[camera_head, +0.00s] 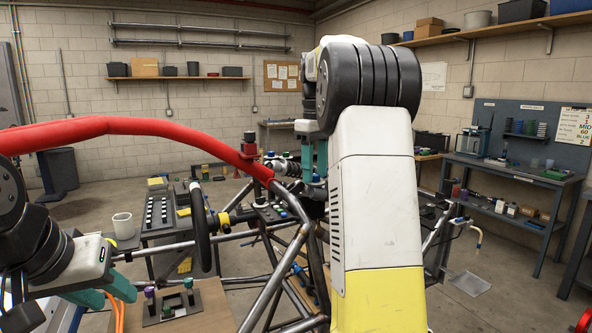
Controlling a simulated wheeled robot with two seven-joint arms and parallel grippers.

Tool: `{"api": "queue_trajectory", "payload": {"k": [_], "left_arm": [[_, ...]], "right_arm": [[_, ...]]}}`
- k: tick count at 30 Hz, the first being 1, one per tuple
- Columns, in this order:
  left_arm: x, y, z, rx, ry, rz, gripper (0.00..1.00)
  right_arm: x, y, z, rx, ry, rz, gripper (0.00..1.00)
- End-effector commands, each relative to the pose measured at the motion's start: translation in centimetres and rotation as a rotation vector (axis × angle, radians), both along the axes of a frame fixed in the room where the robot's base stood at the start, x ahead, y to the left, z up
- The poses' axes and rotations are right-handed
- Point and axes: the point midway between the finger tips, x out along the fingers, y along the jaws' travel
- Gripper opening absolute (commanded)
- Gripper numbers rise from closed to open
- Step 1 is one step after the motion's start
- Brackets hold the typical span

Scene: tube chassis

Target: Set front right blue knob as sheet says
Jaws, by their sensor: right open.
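The sheet (575,125) hangs on the pegboard at the right; I can read "MID", "60" and what looks like "BLUE" and "2". A small blue knob (283,214) shows on the tube chassis (270,285) near the middle; its setting is too small to read, and I cannot tell if it is the front right one. My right gripper (314,161) points down above the chassis, teal fingers apart and empty, partly hidden by my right arm. My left gripper (104,291) is low at the left; its teal fingers show, but their gap is unclear.
A red padded tube (130,127) arches over the chassis, with a black steering wheel (200,228) below. A board with purple and green knobs (170,312) lies at the lower left. Workbenches (515,177) line the right wall. My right arm hides much of the chassis's right side.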

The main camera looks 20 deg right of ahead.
Motion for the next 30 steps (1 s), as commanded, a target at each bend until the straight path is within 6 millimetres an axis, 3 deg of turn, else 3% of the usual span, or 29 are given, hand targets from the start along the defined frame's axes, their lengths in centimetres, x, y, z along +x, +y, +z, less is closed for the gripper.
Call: {"api": "queue_trajectory", "payload": {"k": [7, 14, 15, 30], "left_arm": [[0.0, 0.0, 0.0, 0.0, 0.0, 0.0, 0.36], [0.0, 0.0, 0.0, 0.0, 0.0, 0.0, 0.36], [0.0, 0.0, 0.0, 0.0, 0.0, 0.0, 0.36], [0.0, 0.0, 0.0, 0.0, 0.0, 0.0, 0.36]], "right_arm": [[-0.01, 0.02, -0.12, 0.0, 0.0, 0.0, 0.45], [0.0, 0.02, -0.11, 0.0, 0.0, 0.0, 0.02], [0.0, 0.02, -0.11, 0.0, 0.0, 0.0, 0.0], [-0.01, 0.02, -0.08, 0.002, -0.001, 0.116, 0.0]]}}
